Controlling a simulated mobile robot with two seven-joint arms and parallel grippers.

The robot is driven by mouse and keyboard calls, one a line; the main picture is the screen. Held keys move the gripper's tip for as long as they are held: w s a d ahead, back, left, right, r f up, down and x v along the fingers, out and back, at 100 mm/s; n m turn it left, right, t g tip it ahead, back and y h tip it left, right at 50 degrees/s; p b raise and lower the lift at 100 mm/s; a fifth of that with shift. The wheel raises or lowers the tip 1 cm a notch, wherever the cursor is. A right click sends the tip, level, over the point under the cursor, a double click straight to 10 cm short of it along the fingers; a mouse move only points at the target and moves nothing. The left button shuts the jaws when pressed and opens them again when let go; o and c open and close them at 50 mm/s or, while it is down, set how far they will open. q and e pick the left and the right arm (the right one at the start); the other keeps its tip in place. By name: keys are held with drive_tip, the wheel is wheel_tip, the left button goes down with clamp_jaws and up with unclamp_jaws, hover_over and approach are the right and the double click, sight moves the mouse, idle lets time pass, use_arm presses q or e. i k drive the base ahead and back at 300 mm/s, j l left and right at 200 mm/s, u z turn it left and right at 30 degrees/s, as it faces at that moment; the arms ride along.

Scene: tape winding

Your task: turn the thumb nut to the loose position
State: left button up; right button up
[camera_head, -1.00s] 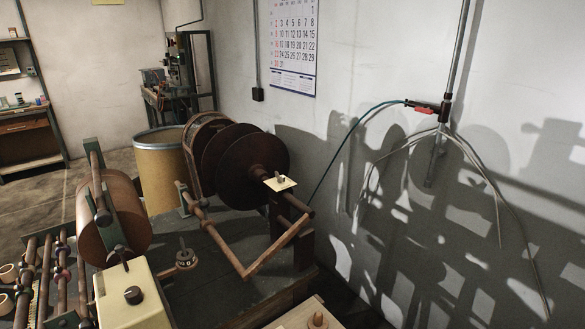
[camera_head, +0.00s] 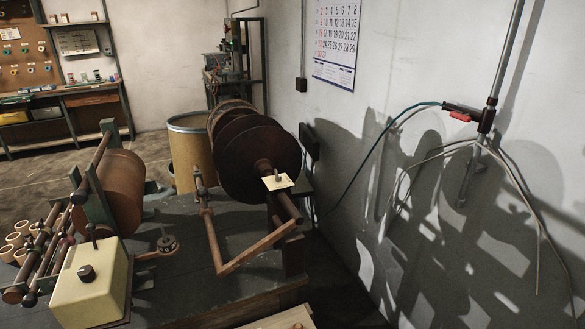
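A small grey knob, which looks like the thumb nut (camera_head: 277,174), stands on a square cream plate (camera_head: 285,184). The plate sits at the near end of the rusty spindle (camera_head: 289,207), in front of the large dark discs (camera_head: 262,152). Any marks on the plate are too small to read, so I cannot tell the nut's position. Neither of my grippers is in the head view.
A cream box with a dark knob (camera_head: 87,273) stands at the front left, by a brown roll (camera_head: 124,190). A bent rusty bar (camera_head: 250,250) runs in front of the discs. The wall with a hose (camera_head: 385,140) closes the right side.

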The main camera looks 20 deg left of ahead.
sight(278, 177)
drive_tip(key=i+l+u, duration=0.1)
drive_tip(key=l, duration=0.35)
drive_tip(key=i+l, duration=0.15)
drive_tip(key=l, duration=0.25)
drive_tip(key=i+l+u, duration=0.15)
drive_tip(key=l, duration=0.3)
